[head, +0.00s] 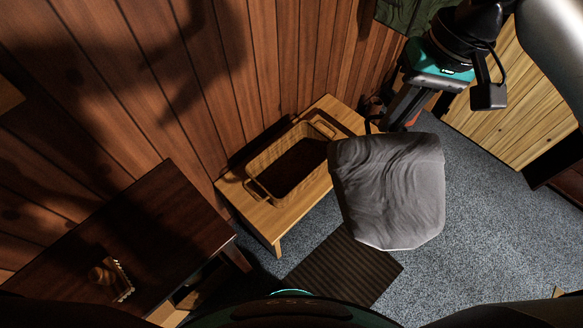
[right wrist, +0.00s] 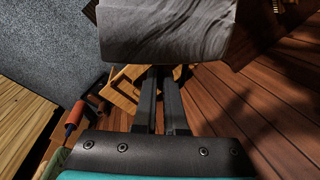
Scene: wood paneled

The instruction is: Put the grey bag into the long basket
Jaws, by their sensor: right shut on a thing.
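The grey bag (head: 390,192) hangs from my right gripper (head: 385,124), which is shut on it at its top edge. The bag is in the air, to the right of the long basket, and overlaps the bench's right edge in the head view. In the right wrist view the bag (right wrist: 165,35) sits beyond the fingertips of the gripper (right wrist: 160,72). The long basket (head: 258,163) is a wicker one with a handle at each end and a dark inside. It stands on a low wooden bench against the wall. My left gripper is not in view.
The wooden bench (head: 272,226) carries the basket. A dark table (head: 150,235) with a small brown object (head: 105,275) stands at the left. A dark striped mat (head: 345,264) lies on the grey carpet (head: 480,240). A light wooden cabinet (head: 510,110) is at the right.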

